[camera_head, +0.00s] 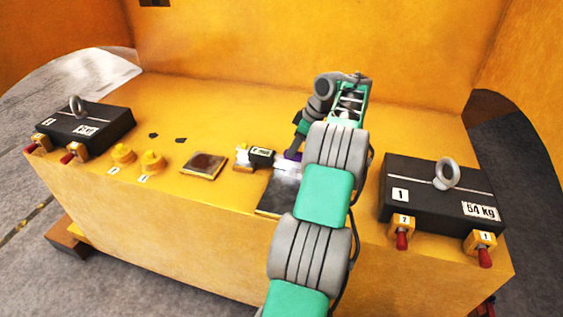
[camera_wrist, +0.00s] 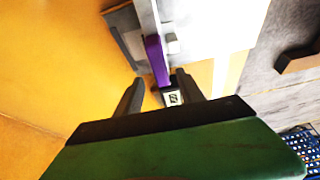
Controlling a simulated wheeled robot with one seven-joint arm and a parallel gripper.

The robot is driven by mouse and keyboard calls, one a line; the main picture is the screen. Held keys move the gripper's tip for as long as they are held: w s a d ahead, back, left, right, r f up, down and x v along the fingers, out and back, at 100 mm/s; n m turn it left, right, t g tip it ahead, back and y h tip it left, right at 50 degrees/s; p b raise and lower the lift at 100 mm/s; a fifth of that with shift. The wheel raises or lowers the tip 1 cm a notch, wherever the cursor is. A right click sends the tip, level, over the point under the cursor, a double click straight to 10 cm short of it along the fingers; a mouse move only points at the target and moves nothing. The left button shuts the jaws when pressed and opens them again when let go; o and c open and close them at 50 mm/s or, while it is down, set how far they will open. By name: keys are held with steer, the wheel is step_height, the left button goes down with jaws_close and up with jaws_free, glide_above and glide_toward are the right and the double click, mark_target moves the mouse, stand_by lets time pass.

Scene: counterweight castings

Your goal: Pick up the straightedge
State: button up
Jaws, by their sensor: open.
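The straightedge appears to be the pale metal bar with a purple grip (camera_wrist: 156,60); its purple part also shows in the head view (camera_head: 292,156). It lies by a grey plate (camera_head: 275,196) on the yellow bench, partly hidden by my arm.
A small device with a display (camera_head: 261,157) stands close left of the straightedge. A brown-topped plate (camera_head: 204,165) and two yellow knobs (camera_head: 152,162) are further left. Black castings with lifting rings stand at the left (camera_head: 88,127) and right (camera_head: 425,180). The bench's back middle is clear.

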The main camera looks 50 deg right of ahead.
mark_target(295, 162)
steer(key=x, duration=0.5)
steer(key=shift+a+r+b, duration=0.1)
steer(key=shift+a+b, duration=0.05)
steer(key=shift+b, duration=0.25)
jaws_close()
steer(key=shift+r, duration=0.15)
stand_by(0.7)
